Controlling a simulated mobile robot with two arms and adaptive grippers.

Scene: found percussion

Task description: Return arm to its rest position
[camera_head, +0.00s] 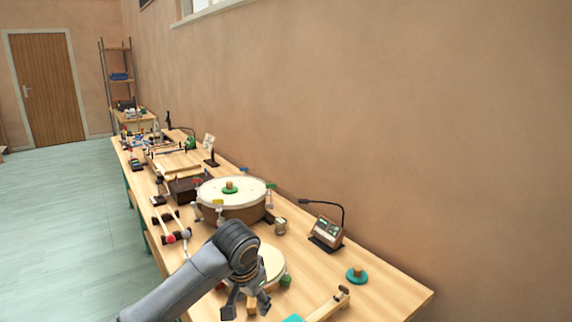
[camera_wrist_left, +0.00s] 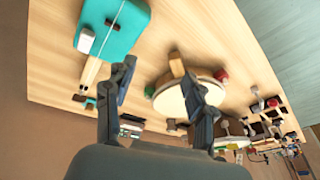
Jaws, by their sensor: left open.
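My left gripper (camera_head: 246,307) is at the bottom of the head view, pointing down over the near part of the workbench. It is open, and its two spread fingers also show in the left wrist view (camera_wrist_left: 158,72). A small wooden block (camera_wrist_left: 177,65) stands beyond the fingers, at the edge of a small pale drum (camera_wrist_left: 172,101). I see nothing gripped. My left arm (camera_head: 180,288) reaches in from the lower left and hides part of the small drum (camera_head: 272,262). My right gripper is not in view.
A large drum (camera_head: 236,212) stands behind my gripper on the workbench (camera_head: 393,300). A metronome-like device (camera_head: 327,231) with a bent black stalk and a teal disc (camera_head: 357,275) are to the right. Mallets (camera_head: 176,237) lie at left. Open floor (camera_head: 60,220) lies left of the bench.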

